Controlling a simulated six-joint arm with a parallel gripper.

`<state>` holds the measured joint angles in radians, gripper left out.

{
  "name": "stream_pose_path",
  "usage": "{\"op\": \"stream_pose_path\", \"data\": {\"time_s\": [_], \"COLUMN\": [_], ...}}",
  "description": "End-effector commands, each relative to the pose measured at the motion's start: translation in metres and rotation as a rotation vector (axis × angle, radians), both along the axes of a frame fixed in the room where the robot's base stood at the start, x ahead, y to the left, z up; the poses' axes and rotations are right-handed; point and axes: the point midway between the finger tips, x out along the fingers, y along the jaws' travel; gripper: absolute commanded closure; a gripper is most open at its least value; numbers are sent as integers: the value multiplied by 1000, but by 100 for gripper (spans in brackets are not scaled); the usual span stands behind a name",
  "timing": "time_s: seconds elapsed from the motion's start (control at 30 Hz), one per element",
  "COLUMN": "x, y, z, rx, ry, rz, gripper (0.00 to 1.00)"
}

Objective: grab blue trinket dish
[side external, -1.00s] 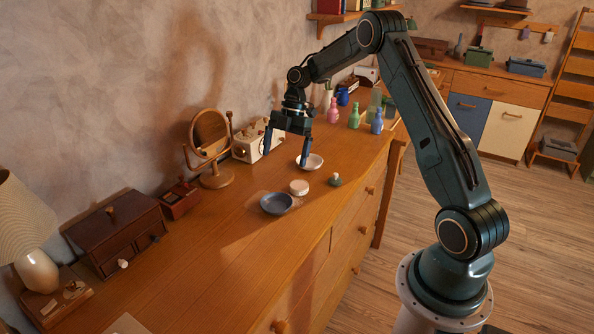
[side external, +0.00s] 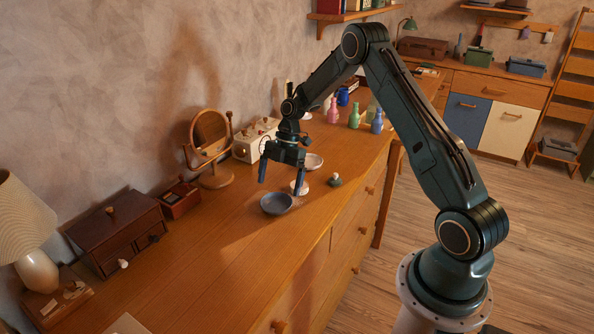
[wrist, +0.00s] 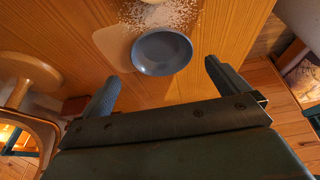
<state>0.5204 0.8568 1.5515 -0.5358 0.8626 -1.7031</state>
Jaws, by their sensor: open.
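The blue trinket dish (side external: 276,203) is a shallow round bowl on the wooden dresser top. In the wrist view the blue dish (wrist: 161,53) lies just beyond the fingertips, roughly between their lines. My gripper (side external: 280,186) is open and empty, with its fingers pointing down above and just behind the dish. In the wrist view both fingers of my gripper (wrist: 162,78) are spread wide, and neither visibly touches the dish.
A small white round container (side external: 299,187) stands close behind the dish, partly hidden by a finger. A round mirror (side external: 210,137) stands to the left. The dresser top in front is clear.

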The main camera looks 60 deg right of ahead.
Motion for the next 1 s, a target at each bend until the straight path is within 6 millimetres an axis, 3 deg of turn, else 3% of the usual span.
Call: {"op": "stream_pose_path", "data": {"time_s": [0.53, 1.0], "x": [-3, -3], "y": [19, 20], "z": [-44, -47], "rx": [0, -1], "ry": [2, 0], "rz": [0, -1], "gripper": [0, 0]}}
